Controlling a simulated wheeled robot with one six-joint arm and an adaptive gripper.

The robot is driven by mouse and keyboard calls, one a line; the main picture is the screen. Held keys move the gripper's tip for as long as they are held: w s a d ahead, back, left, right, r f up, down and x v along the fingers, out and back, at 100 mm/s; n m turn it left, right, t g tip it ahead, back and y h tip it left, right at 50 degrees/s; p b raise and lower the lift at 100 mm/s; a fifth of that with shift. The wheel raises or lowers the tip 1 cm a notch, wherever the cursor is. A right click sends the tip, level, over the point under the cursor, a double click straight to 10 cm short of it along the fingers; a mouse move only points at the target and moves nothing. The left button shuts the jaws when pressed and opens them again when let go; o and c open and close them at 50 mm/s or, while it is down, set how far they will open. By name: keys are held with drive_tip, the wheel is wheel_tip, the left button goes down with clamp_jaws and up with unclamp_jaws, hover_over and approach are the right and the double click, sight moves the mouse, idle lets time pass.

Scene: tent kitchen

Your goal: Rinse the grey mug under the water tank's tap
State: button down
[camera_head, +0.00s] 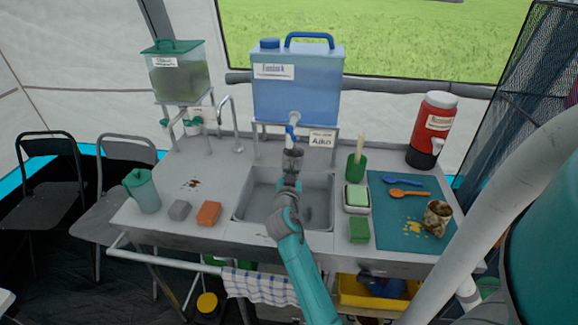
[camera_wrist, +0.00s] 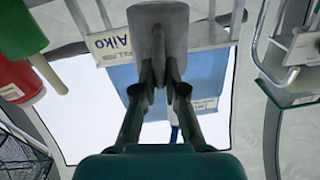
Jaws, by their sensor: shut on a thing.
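The grey mug (camera_head: 292,158) is raised over the sink, straight below the tap (camera_head: 292,135) of the blue water tank (camera_head: 298,90). My gripper (camera_head: 289,183) is shut on the mug from the front. In the wrist view my gripper (camera_wrist: 159,72) has its fingers closed on a narrow part of the grey mug (camera_wrist: 158,32), with the blue tank (camera_wrist: 122,76) behind it. The mug's inside is hidden, and I cannot tell whether water is running.
The sink basin (camera_head: 253,205) lies below. Left stand a green-lidded dispenser (camera_head: 180,80), a jug (camera_head: 143,192), a grey block and an orange sponge (camera_head: 208,213). Right are a brush holder (camera_head: 356,168), a red jug (camera_head: 431,130) and a blue mat (camera_head: 388,222) with a soiled mug (camera_head: 437,217).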

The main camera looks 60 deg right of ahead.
drive_tip(key=shift+w+a, duration=0.1)
drive_tip(key=shift+a, duration=0.15)
drive_tip(key=shift+w+a, duration=0.15)
drive_tip(key=shift+a, duration=0.15)
idle(0.4)
drive_tip(key=s+a, duration=0.3)
drive_tip(key=s, duration=0.4)
drive_tip(key=shift+s+f, duration=0.2)
drive_tip(key=shift+s, duration=0.05)
idle(0.4)
drive_tip(key=shift+a+f, duration=0.1)
idle(1.0)
drive_tip(key=shift+s, duration=0.1)
drive_tip(key=s+a+r, duration=0.2)
drive_tip(key=s+r, duration=0.2)
drive_tip(key=shift+s+r, duration=0.15)
drive_tip(key=shift+r, duration=0.15)
idle(1.0)
